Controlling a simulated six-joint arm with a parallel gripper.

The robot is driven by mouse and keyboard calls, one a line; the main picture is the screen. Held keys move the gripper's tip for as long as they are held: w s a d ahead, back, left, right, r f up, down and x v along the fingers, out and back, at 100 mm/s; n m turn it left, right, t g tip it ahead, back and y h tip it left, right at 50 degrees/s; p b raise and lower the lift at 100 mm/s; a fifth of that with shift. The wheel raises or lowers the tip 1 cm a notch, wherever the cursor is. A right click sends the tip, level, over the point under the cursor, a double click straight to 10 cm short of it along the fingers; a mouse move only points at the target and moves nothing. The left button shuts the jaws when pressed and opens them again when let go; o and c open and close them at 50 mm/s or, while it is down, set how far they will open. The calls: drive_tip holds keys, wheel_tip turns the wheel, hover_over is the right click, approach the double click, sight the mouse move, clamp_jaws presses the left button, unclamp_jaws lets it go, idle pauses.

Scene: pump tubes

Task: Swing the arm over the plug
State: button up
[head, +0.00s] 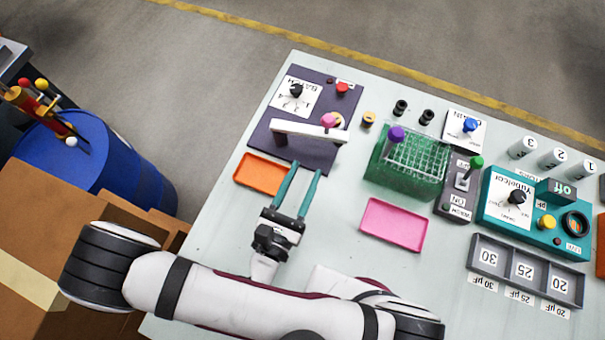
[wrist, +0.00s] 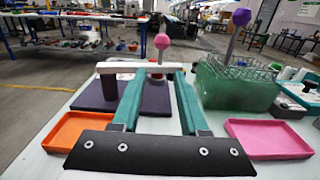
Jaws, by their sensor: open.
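A white bar-shaped arm (head: 300,131) lies across the near part of a dark purple base plate (head: 264,128). In the wrist view the white arm (wrist: 122,67) rests on a dark post (wrist: 110,86) at its left end. A pink ball on a thin stem (head: 327,120) stands near its right end; it also shows in the wrist view (wrist: 163,32). Whether this is the plug, and whether the arm is over it or in front of it, I cannot tell. My gripper (head: 306,168) is open and empty, its fingers pointing at the arm from the near side.
An orange tray (head: 262,182) lies left of my gripper, a pink tray (head: 393,225) to the right. A green rack (head: 385,179) with a purple ball-topped rod (head: 396,134) stands right of the base plate. A teal control box (head: 495,222) is farther right.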

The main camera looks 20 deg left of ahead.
drive_tip(key=shift+s+a+r, duration=0.1)
drive_tip(key=shift+r, duration=0.1)
drive_tip(key=c, duration=0.3)
drive_tip(key=r+n+h, duration=0.1)
drive_tip(key=n, duration=0.1)
drive_tip(key=a+r+n+g+h, duration=0.1)
drive_tip(key=n+h, duration=0.1)
drive_tip(key=s+r+n+h, duration=0.1)
drive_tip(key=r+n, duration=0.1)
drive_tip(key=n, duration=0.1)
drive_tip(key=shift+s+a+r, duration=0.1)
drive_tip(key=shift+a, duration=0.25)
clamp_jaws()
wheel_tip(320, 180, up, 3)
drive_tip(key=s+a+n+g+h, duration=0.1)
drive_tip(key=s+n+g+h, duration=0.15)
drive_tip(key=n, duration=0.45)
drive_tip(key=n+g, duration=0.1)
drive_tip(key=n, duration=0.1)
hover_over(320, 137)
drive_tip(key=s, duration=0.3)
drive_tip(key=f, duration=0.4)
drive_tip(key=shift+d, duration=0.4)
drive_tip(key=shift+w, duration=0.1)
